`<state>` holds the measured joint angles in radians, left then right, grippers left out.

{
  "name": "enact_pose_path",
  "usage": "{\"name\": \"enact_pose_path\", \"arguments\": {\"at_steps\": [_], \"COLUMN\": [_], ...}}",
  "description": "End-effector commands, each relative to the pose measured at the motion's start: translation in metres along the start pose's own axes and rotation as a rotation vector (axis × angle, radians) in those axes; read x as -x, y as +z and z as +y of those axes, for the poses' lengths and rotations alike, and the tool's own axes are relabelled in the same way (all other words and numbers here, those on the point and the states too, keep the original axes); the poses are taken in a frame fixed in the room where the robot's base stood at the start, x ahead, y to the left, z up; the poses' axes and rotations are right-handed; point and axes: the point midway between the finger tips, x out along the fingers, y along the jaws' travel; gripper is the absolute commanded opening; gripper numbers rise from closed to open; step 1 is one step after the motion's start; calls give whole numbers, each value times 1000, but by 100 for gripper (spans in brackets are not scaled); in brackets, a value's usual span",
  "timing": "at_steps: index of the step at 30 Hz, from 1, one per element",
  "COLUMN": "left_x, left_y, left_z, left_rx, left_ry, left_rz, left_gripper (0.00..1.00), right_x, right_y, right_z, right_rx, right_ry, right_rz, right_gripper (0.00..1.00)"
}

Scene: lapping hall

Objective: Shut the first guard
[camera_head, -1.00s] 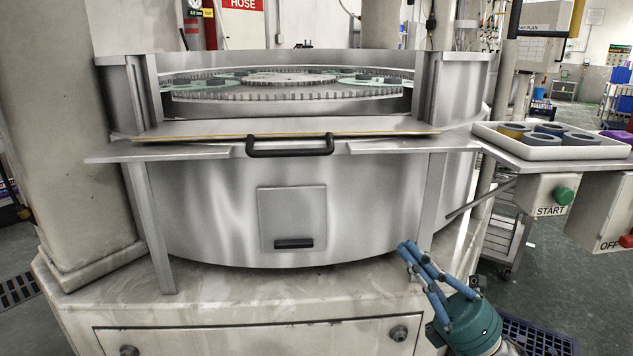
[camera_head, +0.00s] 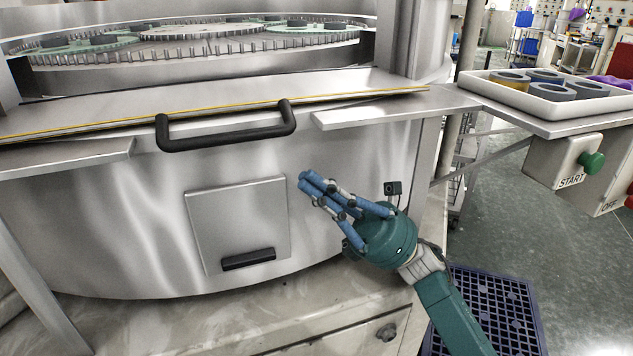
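The guard (camera_head: 330,98) is a flat steel panel with a yellow front edge. It lies folded down, almost level, in front of the machine's opening, so the guard is open. Its black bar handle (camera_head: 228,138) sticks out at the front edge. My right gripper (camera_head: 305,181) has blue fingers on a teal wrist. It is in front of the machine's curved wall, below and to the right of the handle, apart from it. Its fingertips look together, with nothing between them. My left gripper is not in view.
Behind the guard is the toothed lapping plate (camera_head: 190,48). A small hatch (camera_head: 240,220) with a black pull is in the wall below. At right, a white tray (camera_head: 510,92) of dark rings stands above the green START button (camera_head: 592,161).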

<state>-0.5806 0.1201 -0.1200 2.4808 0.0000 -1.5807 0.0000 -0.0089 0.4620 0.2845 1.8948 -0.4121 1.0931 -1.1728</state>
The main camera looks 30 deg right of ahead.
Motion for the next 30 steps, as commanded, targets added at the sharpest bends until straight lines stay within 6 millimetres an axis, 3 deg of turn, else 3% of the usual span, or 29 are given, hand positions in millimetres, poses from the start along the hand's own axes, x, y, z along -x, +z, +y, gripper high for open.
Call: {"name": "enact_pose_path", "arguments": {"at_steps": [3,10,27,30], "left_x": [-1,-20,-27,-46], "left_y": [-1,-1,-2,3], "left_z": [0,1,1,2], "left_rx": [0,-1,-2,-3], "left_ry": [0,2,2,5], "left_rz": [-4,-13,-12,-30], "left_gripper": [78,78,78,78], "right_x": [-25,-56,-65,-68], "right_y": [2,1,2,5], "right_z": [1,1,1,2], "right_rx": [1,0,-5,-15], "right_ry": [4,2,-4,-16], "right_rz": [0,0,-1,-1], "right_gripper": [0,0,0,0]}}
